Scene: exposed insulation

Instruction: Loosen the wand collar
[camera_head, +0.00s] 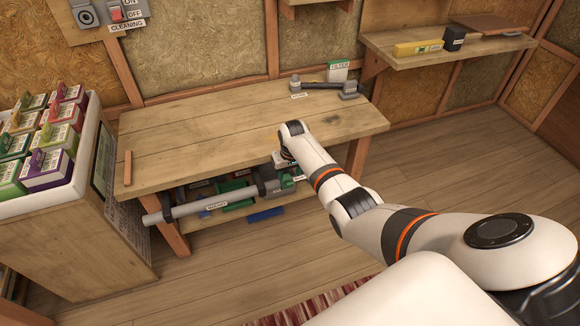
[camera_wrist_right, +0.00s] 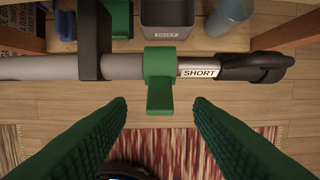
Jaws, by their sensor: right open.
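The wand is a long grey tube (camera_head: 195,207) held level along the front of the workbench, below its top. In the right wrist view the wand tube (camera_wrist_right: 40,67) runs across the top, and a green collar (camera_wrist_right: 160,62) with a tab hanging down sits around it. A silver section (camera_wrist_right: 200,67) labelled SHORT is right of the collar. My right gripper (camera_wrist_right: 159,104) is open, its green ribbed fingers on either side below the tab, with gaps to both sides. In the head view my right gripper (camera_head: 286,165) is at the bench front, partly hidden by its arm. My left gripper is not seen.
The workbench top (camera_head: 200,135) is mostly clear, with a grey tool (camera_head: 320,86) at its back. Below are a grey bin (camera_wrist_right: 167,14) and a blue-grey cup (camera_wrist_right: 228,12). A crate of coloured boxes (camera_head: 80,185) stands left. A wall shelf (camera_head: 440,60) is at right.

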